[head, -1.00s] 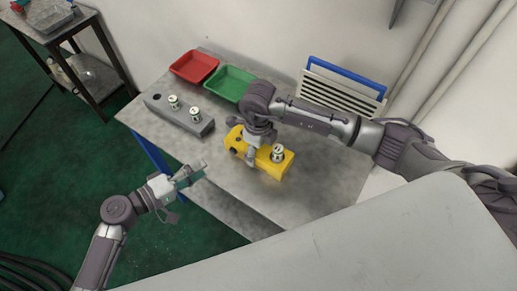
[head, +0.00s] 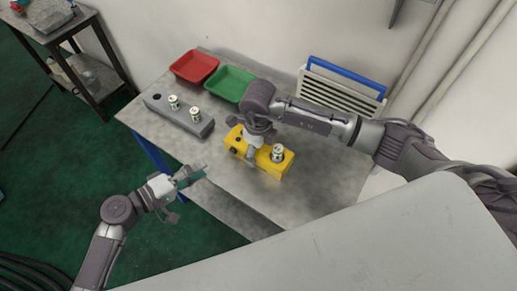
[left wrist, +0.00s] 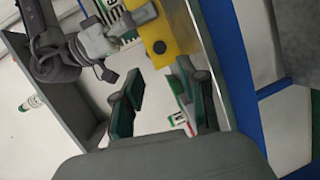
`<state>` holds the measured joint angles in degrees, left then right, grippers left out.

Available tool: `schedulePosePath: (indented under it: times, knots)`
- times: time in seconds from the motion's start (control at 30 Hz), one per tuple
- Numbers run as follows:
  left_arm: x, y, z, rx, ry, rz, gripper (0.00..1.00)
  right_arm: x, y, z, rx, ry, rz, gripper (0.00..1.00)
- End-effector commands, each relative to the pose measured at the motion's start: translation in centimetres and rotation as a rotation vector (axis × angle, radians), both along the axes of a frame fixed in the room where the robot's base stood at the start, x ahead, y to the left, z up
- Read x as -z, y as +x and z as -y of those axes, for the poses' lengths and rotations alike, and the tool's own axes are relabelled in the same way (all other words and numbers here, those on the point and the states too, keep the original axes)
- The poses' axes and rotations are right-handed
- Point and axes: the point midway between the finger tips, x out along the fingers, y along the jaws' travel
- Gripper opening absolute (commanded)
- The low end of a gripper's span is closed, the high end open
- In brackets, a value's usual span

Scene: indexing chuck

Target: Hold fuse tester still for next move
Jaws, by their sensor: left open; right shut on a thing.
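The yellow fuse tester (head: 270,168) stands on the grey table, with one white-and-green fuse (head: 278,154) upright at its right end. My right gripper (head: 254,150) is shut on the tester's body near its middle; the fingers partly hide it. The tester also shows at the top of the left wrist view (left wrist: 168,32). My left gripper (head: 191,176) is open and empty beyond the table's front-left edge, apart from the tester. Its two spread green-padded fingers show in the left wrist view (left wrist: 160,103).
A grey block (head: 205,131) holds two upright fuses (head: 173,102) (head: 195,114) left of the tester. A red tray (head: 194,67) and a green tray (head: 231,83) lie at the back. A white rack with a blue bar (head: 343,88) stands by the wall. The table's front is clear.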

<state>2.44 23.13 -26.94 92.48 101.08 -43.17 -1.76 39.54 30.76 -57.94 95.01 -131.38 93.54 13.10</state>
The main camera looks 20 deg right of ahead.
Motion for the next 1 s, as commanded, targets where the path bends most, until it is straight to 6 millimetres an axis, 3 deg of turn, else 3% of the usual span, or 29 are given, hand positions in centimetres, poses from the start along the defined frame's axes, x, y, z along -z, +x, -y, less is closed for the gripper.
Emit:
schedulePosePath:
  times: [0.03,0.27,1.0]
  knots:
    - [-0.01,0.00,0.00,0.000,0.000,0.000,0.37,-0.04,0.03,0.01,0.000,0.000,0.001,0.28]
    - [0.00,0.00,0.00,0.000,0.000,0.000,0.00,-0.04,0.03,0.01,0.000,0.000,0.001,0.28]
    - [-0.01,0.00,0.00,0.000,0.000,0.000,0.00,-0.04,0.04,0.00,0.000,0.001,0.001,0.28]
